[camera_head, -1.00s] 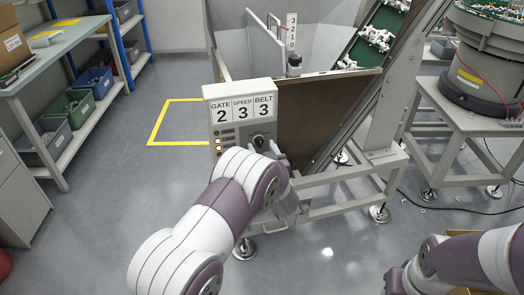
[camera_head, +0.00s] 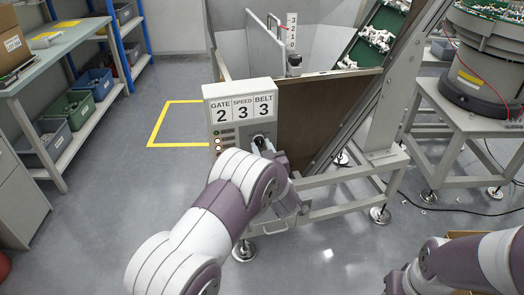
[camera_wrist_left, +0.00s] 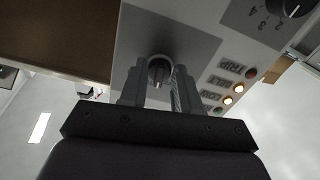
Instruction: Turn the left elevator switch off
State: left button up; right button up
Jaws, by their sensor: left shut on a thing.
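The grey control box (camera_head: 240,112) on the front of the hopper shows GATE 2, SPEED 3 and BELT 3. A dark rotary switch knob (camera_wrist_left: 160,70) sits on its face, below the displays. My left gripper (camera_head: 264,146) is at the lower right of that face. In the left wrist view, the two fingers of my left gripper (camera_wrist_left: 160,92) are shut on the knob, one on each side. In the head view the hand partly covers the knob.
Labelled lamps (camera_wrist_left: 234,94) glow beside the knob, and a numbered dial (camera_wrist_left: 290,8) is at the wrist view's upper right. The hopper's brown panel (camera_head: 308,118) stands right of the box. Shelves with bins (camera_head: 78,105) are at left. The floor between is clear.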

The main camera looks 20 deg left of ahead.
pick_arm(q)
jog(key=n+b, duration=0.3)
jog(key=n, duration=0.2)
jog(key=shift+d+f+n+b, duration=0.1)
jog(key=shift+f+n+b, duration=0.05)
jog(key=shift+n+b, duration=0.75)
jog(key=shift+n, duration=0.2)
jog(key=shift+r, duration=0.2)
jog(key=o, duration=1)
jog(key=shift+o, duration=0.2)
jog(key=p+v, duration=0.1)
jog(key=v, duration=1.1)
jog(key=shift+s+d+p, duration=0.2)
jog(key=shift+s+p, duration=0.05)
jog(key=shift+p, duration=0.1)
